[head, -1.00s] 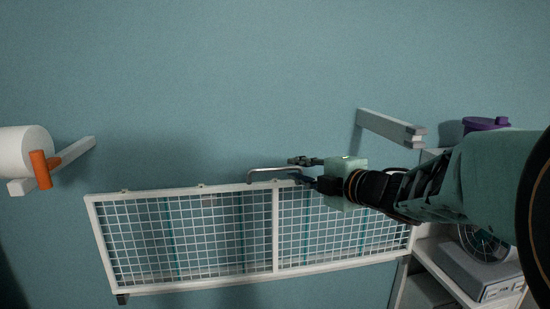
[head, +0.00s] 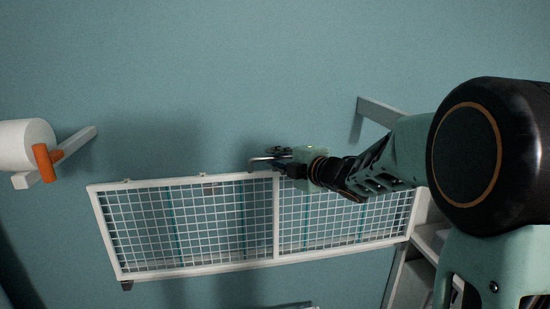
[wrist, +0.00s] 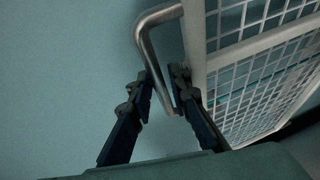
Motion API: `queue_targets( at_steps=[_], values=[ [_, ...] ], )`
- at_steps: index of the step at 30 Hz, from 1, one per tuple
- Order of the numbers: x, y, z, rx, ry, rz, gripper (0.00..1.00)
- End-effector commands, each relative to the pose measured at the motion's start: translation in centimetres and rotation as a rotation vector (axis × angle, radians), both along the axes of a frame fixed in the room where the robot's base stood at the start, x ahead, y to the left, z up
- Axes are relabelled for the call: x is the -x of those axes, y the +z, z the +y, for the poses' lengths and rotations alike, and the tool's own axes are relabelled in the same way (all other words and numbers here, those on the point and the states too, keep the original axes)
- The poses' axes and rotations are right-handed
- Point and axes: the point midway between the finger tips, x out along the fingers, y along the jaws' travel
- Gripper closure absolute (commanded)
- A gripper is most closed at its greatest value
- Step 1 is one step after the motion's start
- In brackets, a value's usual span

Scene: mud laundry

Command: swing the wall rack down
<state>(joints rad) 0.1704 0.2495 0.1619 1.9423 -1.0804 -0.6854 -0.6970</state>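The wall rack (head: 195,177) is a long white frame with a wire grid, tilted slightly in the head view against the teal wall. Its right part also shows in the wrist view (wrist: 250,42). A bent metal handle (head: 258,161) stands at its upper edge, near the middle; it shows in the wrist view (wrist: 150,50). My gripper (head: 283,157) is at this handle. In the wrist view its two dark fingers (wrist: 160,82) are apart, one on each side of the handle bar, with gaps visible. My gripper hides the handle's right end in the head view.
A white roll (head: 24,145) on a wall holder with an orange piece (head: 45,162) is at the left. A grey wall bracket (head: 380,112) is at the upper right. White shelving (head: 405,275) stands at the lower right, partly behind my arm.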

Motion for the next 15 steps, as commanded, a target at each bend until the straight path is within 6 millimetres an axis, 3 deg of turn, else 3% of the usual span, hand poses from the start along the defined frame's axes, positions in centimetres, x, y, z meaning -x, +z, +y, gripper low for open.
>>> queue_targets(
  at_steps=[7,12,15],
  values=[
    [-0.07,-0.01,0.06,0.0,0.0,0.0,0.83],
    [-0.06,0.01,0.05,0.0,0.0,0.0,1.0],
    [-0.05,0.01,0.04,0.0,0.0,0.0,1.0]
  ],
)
